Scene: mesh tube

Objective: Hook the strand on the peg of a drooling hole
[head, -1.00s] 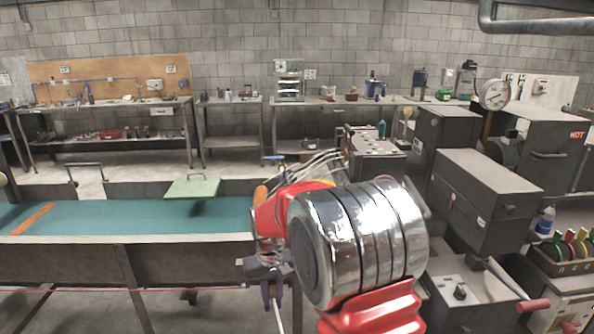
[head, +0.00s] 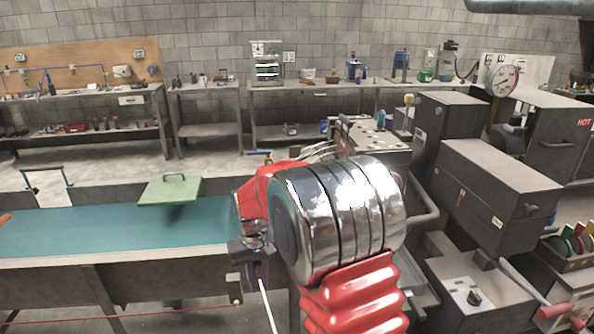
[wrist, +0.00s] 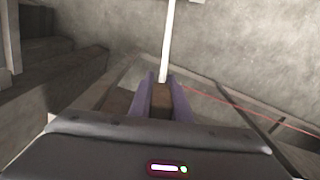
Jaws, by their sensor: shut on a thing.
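My gripper (head: 257,280) has dark purple fingers and points down, left of my red and chrome arm. It is shut on a thin, straight white strand (head: 268,310), which hangs below the fingers, slightly tilted. In the wrist view, the strand (wrist: 167,40) runs from between the fingertips (wrist: 161,80) to the top edge. Several pale strands (head: 318,150) come from the dark machine behind my arm, above the far right end of the trough. My arm hides part of them. I cannot make out the holes or the pegs.
A trough of teal water (head: 110,232) lies on the left, with a green plate (head: 170,190) over it. Dark machine boxes (head: 497,190) and a red-handled lever (head: 525,290) stand close on the right. A red line (head: 130,318) runs low at left. Benches stand along the back wall.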

